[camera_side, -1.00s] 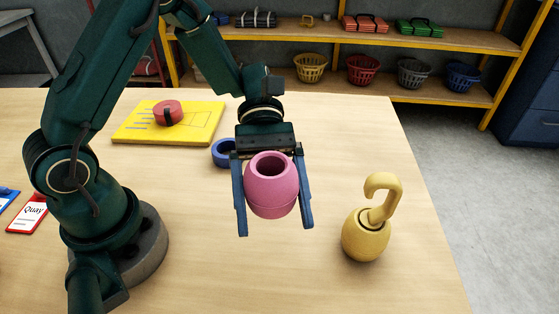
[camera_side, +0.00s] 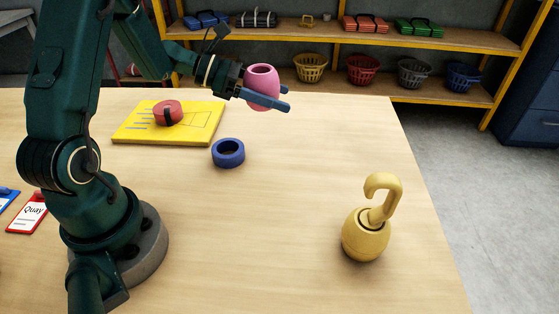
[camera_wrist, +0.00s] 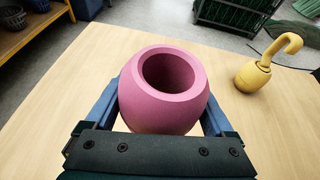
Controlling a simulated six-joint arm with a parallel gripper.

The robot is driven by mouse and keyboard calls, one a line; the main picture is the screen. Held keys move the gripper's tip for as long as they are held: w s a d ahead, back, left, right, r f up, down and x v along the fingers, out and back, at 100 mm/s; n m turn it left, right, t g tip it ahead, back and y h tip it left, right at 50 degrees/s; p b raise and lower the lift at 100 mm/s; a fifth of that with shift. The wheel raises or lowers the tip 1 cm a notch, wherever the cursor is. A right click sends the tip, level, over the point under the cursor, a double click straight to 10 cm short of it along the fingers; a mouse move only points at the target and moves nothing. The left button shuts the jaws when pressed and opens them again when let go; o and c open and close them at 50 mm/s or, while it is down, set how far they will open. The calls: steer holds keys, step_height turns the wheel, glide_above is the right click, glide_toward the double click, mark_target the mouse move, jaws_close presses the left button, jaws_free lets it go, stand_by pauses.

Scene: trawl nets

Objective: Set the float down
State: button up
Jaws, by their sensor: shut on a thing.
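The float is a pink barrel shape with a wide hole through it (camera_side: 263,92). My gripper (camera_side: 268,101) is shut on it and holds it upright in the air near the table's far edge. In the wrist view the float (camera_wrist: 160,112) sits between my two blue fingers, its open top facing the camera. How high it is above the table is hard to tell.
A blue ring (camera_side: 228,153) lies on the table. A yellow board (camera_side: 200,133) bears a red round piece (camera_side: 167,112). A yellow hook on a rounded base (camera_side: 366,236) stands at the right. The table's middle is clear. Shelves with baskets (camera_side: 362,69) stand behind.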

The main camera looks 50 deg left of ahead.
steer(key=a+n, duration=0.1)
steer(key=a, duration=0.1)
glide_above(314, 155)
steer(key=shift+t+y, duration=0.3)
step_height(314, 155, down, 7)
steer(key=shift+f, duration=1.9)
steer(key=shift+f, duration=0.1)
steer(key=o, duration=1.1)
